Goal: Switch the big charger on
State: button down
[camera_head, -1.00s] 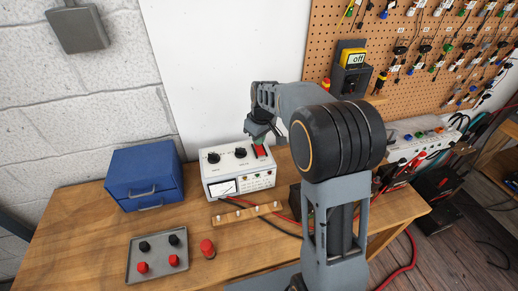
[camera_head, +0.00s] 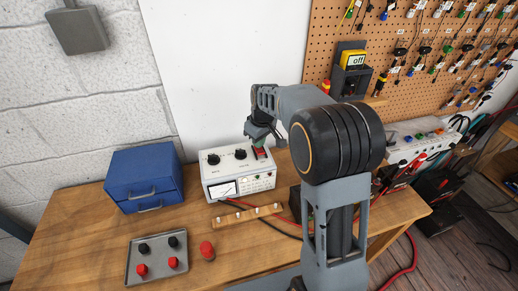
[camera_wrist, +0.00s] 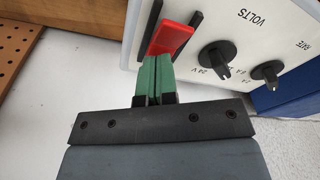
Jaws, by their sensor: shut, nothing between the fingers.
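The big charger (camera_head: 238,187) is a white box with black knobs, a meter and sockets, on the wooden bench. Its red rocker switch (camera_head: 260,153) is on the top panel, and it also shows in the wrist view (camera_wrist: 173,38) in a dark surround. My gripper (camera_head: 260,143) is over this switch with its green fingers shut together and empty. In the wrist view the fingertips (camera_wrist: 157,62) overlap the near end of the red rocker; I cannot tell for certain whether they press on it. The fingers hide part of the switch.
A blue drawer box (camera_head: 145,180) stands left of the charger. In front are a wooden strip with pegs (camera_head: 246,214), a red knob (camera_head: 207,250) and a grey tray (camera_head: 135,270). Cables lie to the right.

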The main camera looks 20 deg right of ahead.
aim_at(262, 153)
jog(key=shift+r+p, duration=2.25)
jog(key=shift+r, duration=1.05)
jog(key=shift+f, duration=0.1)
jog(key=shift+m, duration=0.4)
jog(key=s, duration=0.1)
jog(key=s+f+m, duration=0.2)
jog(key=shift+s+d, duration=0.1)
jog(key=shift+s, duration=0.3)
jog(key=s+r+m+t, duration=0.1)
jog(key=s+r, duration=0.1)
jog(key=s, duration=0.7)
jog(key=s+r+m+t, duration=0.2)
jog(key=s+r, duration=0.1)
jog(key=s, duration=0.7)
jog(key=shift+s+r+h, duration=0.15)
jog(key=shift+r+h, duration=0.15)
jog(key=shift+h, duration=0.1)
